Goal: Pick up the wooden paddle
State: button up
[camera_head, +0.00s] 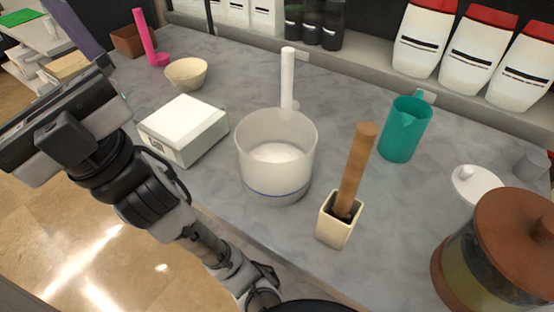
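The wooden paddle (356,165) stands in a small cream square holder (335,230) right of the picture's middle. Its round brown handle points up and leans slightly right. Its lower end is hidden inside the holder. My gripper (62,122) is at the end of my arm on the left, well apart from the paddle. The dark hand body shows, but I cannot make out its fingertips. I see nothing held in it.
A translucent tub (275,165) with white contents stands left of the holder, beside a white scale (183,128). A teal jug (405,130) is behind right. A brown-lidded glass jar (500,255) stands at front right. The counter's front edge runs close to the holder.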

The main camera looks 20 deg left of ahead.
aim_at(366, 133)
jog(key=k+u, duration=0.25)
jog(key=u, duration=0.15)
jog(key=k+u, duration=0.35)
jog(key=k+j+u, duration=0.15)
jog(key=u, duration=0.25)
jog(key=k, duration=0.05)
